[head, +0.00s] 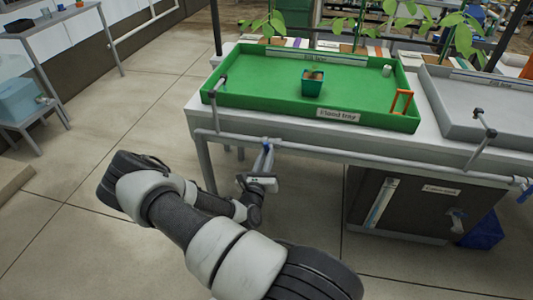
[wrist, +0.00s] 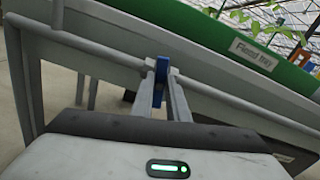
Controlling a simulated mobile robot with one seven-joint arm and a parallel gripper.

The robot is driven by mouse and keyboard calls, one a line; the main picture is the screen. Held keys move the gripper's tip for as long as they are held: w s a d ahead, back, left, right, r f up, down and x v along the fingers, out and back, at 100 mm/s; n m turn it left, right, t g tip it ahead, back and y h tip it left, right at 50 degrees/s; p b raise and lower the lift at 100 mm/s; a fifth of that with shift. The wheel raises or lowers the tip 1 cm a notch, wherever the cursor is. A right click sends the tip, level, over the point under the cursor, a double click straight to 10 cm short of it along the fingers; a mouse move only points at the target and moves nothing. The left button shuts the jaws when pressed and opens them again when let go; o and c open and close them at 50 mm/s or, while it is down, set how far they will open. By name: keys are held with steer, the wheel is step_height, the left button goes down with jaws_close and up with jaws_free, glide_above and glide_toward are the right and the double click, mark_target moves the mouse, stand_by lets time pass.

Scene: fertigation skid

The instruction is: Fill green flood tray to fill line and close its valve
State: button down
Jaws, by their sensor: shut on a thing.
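The green flood tray (head: 255,98) stands on the bench in the head view, and its side with the label shows in the wrist view (wrist: 215,42). The fill line is too small to make out, and I cannot tell the water level. The blue valve handle (head: 267,146) is on the grey pipe below the tray's front edge. In the wrist view my gripper (wrist: 165,90) is shut on the blue valve handle (wrist: 160,78). In the head view my gripper (head: 266,165) reaches up to it from below.
A grey tray (head: 445,105) stands to the right, with another blue valve (head: 523,186) on the pipe below it. A dark cabinet (head: 410,205) stands under the bench. A blue bin (head: 485,233) is beside it.

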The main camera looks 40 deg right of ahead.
steer(key=shift+w+n+p, duration=0.1)
steer(key=shift+n+p, duration=1.15)
steer(key=shift+n, duration=1.05)
steer(key=shift+f, duration=0.1)
steer(key=c, duration=1.7)
jaws_free()
steer(key=shift+a, duration=0.15)
steer(key=p+v, duration=0.2)
steer(key=v, duration=1.5)
